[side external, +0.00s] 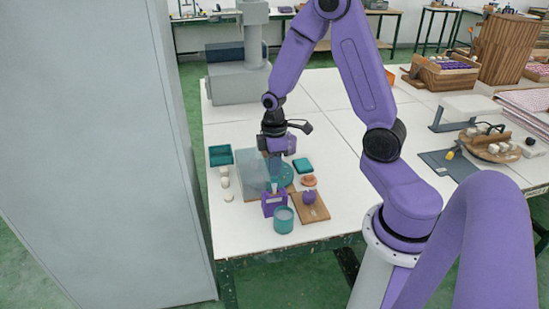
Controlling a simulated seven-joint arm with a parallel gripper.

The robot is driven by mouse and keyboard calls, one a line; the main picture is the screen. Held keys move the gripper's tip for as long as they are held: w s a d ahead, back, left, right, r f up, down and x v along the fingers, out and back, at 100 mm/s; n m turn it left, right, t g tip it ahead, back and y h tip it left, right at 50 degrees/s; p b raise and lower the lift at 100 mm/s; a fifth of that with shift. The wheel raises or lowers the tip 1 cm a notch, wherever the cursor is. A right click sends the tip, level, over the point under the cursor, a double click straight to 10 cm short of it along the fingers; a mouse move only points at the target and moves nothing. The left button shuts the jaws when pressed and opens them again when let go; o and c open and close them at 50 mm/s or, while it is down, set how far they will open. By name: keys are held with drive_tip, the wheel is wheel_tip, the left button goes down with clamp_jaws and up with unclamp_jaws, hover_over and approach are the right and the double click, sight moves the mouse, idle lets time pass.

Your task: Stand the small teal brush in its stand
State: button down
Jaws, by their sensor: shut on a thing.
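My gripper (275,158) points down over the middle of the left work table. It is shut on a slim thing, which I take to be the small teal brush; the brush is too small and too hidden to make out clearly. A purple holder (272,206), which looks like the brush stand, stands below my gripper and nearer the camera, with pale tips showing at its top. My gripper is above and behind it, apart from it. A round teal piece (286,174) lies below the gripper, partly behind a see-through panel (254,168).
A teal cup (284,220) stands right beside the purple holder. A wooden board (320,211) with a purple round item (309,197), an orange dish (309,181) and a teal block (303,165) lie right. A teal tray (221,155) and small white pieces (224,176) lie left.

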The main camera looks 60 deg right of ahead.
sight(274, 179)
drive_tip(key=shift+f, duration=2.25)
drive_tip(key=shift+f, duration=0.15)
drive_tip(key=c, duration=1)
unclamp_jaws()
drive_tip(key=o, duration=0.5)
drive_tip(key=shift+c, duration=0.2)
drive_tip(key=shift+r, duration=3)
